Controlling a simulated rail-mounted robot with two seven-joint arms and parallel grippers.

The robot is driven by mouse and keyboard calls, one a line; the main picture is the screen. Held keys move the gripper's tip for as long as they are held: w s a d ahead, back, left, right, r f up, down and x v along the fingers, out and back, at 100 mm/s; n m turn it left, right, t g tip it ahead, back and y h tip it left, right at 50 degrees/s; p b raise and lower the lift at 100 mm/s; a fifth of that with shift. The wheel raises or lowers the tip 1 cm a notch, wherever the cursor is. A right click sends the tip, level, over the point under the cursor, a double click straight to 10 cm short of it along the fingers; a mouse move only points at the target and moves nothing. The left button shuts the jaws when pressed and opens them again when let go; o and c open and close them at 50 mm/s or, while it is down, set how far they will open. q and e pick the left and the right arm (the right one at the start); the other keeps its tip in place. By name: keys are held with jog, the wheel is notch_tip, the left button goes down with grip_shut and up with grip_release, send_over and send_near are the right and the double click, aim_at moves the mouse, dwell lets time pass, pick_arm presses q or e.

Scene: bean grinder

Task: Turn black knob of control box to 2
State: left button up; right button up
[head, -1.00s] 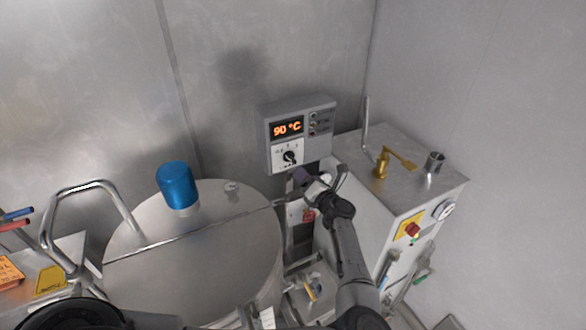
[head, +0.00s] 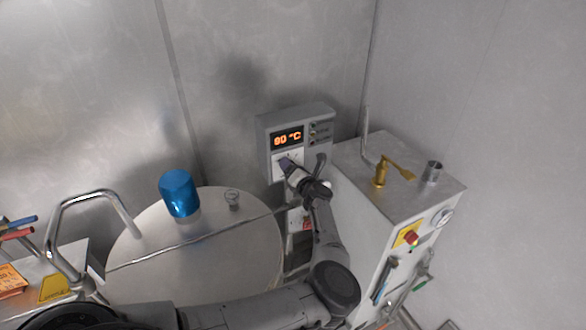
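The control box (head: 262,133) is a grey unit on the back wall with an orange display (head: 287,138) that appears to read 90 °C. Its white dial plate (head: 277,158) sits below the display. The black knob is hidden behind my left gripper (head: 285,164), whose arm comes in from the lower left. The fingertips are in front of the dial, at the knob's place. I cannot tell whether they touch or grip the knob, and its setting does not show. My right gripper is not in view.
A large round steel lid (head: 215,260) with a blue cylinder (head: 179,193) lies left of the arm. A white cabinet (head: 360,215) with a brass lever (head: 382,172) and red knob (head: 411,237) stands to the right. A bent steel handle (head: 88,197) rises at left.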

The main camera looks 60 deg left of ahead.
pick_arm(q)
jog(key=c, duration=0.9)
jog(key=shift+m, duration=0.4)
jog(key=m, duration=0.4)
jog(key=shift+w+p, duration=0.1)
jog(key=shift+p, duration=0.25)
jog(key=m+p, duration=0.1)
jog(key=m, duration=0.3)
jog(key=shift+f, duration=0.1)
jog(key=m+p, duration=0.1)
jog(key=m, duration=0.3)
jog(key=shift+f+m+p, duration=0.1)
jog(key=shift+m+p, duration=0.3)
jog(key=m+p, duration=0.1)
jog(key=m, duration=0.3)
jog(key=shift+f, duration=0.15)
jog(key=shift+m, duration=0.4)
